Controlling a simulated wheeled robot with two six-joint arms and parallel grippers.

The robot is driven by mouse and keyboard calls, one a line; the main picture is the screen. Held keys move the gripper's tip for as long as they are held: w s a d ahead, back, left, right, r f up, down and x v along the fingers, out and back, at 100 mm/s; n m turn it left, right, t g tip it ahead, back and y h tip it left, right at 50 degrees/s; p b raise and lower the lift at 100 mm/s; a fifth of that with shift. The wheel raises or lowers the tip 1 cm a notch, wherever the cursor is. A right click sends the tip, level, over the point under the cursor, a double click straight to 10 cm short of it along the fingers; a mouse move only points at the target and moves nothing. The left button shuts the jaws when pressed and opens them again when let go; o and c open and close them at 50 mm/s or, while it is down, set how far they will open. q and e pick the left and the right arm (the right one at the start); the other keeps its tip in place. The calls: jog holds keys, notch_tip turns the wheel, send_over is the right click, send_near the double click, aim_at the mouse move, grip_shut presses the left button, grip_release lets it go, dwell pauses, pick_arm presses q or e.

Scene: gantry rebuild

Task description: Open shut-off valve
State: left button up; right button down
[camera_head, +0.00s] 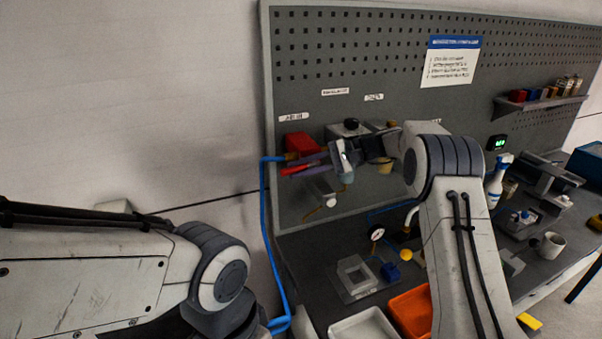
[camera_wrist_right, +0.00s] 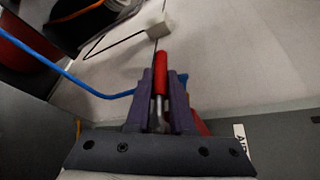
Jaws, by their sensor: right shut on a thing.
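The shut-off valve's red lever handle (camera_wrist_right: 161,66) stands between the two purple fingers of my right gripper (camera_wrist_right: 161,82) in the right wrist view. The fingers are shut on the lever. In the head view my right gripper (camera_head: 312,166) reaches left to the panel's left edge, just below a red block (camera_head: 297,142). The valve body is mostly hidden by the fingers. A blue hose (camera_head: 264,210) runs down from beside it. My left arm comes in at the lower left of the head view; its gripper does not show.
The grey pegboard panel (camera_head: 345,62) stands behind the workbench. On the bench are a pressure gauge (camera_head: 377,233), an orange bin (camera_head: 411,309), a white tray (camera_head: 363,326), a spray bottle (camera_head: 497,181) and a white cup (camera_head: 551,245). The wall left of the panel is clear.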

jog(key=shift+r+y, duration=0.25)
jog(key=shift+y, duration=0.25)
jog(key=shift+r, duration=0.1)
jog(key=c, duration=0.8)
grip_release()
jog(key=shift+d+b, duration=0.3)
jog(key=shift+d, duration=0.05)
jog(key=shift+b+v, duration=1.4)
jog(key=shift+v, duration=3.5)
jog(key=shift+s, duration=0.1)
